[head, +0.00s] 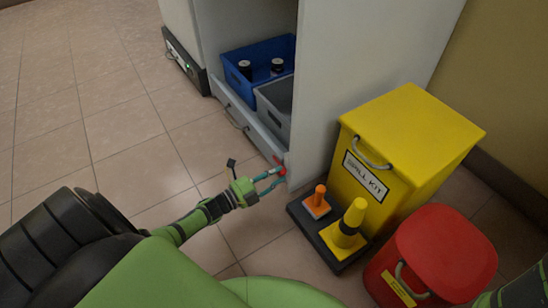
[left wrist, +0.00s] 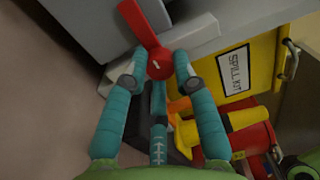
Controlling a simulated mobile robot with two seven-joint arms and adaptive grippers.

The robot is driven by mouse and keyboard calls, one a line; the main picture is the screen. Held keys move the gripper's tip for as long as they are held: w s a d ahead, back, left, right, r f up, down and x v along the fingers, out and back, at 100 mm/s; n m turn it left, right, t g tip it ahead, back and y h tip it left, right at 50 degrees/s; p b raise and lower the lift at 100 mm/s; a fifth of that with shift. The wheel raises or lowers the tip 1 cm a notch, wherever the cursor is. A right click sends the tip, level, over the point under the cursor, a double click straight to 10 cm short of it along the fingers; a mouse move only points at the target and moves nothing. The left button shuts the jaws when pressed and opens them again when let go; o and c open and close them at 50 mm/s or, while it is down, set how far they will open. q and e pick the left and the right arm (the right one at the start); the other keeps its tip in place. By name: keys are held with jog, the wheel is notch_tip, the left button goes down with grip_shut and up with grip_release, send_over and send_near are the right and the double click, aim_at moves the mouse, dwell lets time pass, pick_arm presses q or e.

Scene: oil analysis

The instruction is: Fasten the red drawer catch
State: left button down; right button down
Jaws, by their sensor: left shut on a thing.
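The red drawer catch (head: 279,163) is on the right end of the low grey drawer front (head: 238,116) at the foot of the cabinet. In the left wrist view the catch (left wrist: 145,24) shows as a red lever with a round red hub, its arm pointing up and slightly left. My left gripper (head: 275,177) is at the catch. Its teal fingers (left wrist: 160,72) stand on both sides of the hub and are shut on it. The fingertips partly hide the hub's sides. My right gripper is not in view.
A yellow spill kit bin (head: 405,135) and a red lidded bin (head: 440,255) stand to the right. A black tray (head: 325,246) holds an orange piece and a yellow cone. Blue (head: 235,80) and grey crates (head: 270,104) sit in the cabinet. Floor on the left is clear.

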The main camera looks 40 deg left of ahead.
pick_arm(q)
jog(key=shift+d, duration=0.15)
jog(key=c, duration=1)
grip_release()
jog(key=shift+s+a, duration=0.15)
jog(key=shift+a, duration=0.05)
jog(key=v, duration=1.1)
jog(key=shift+s+a, duration=0.15)
jog(key=shift+s, duration=0.15)
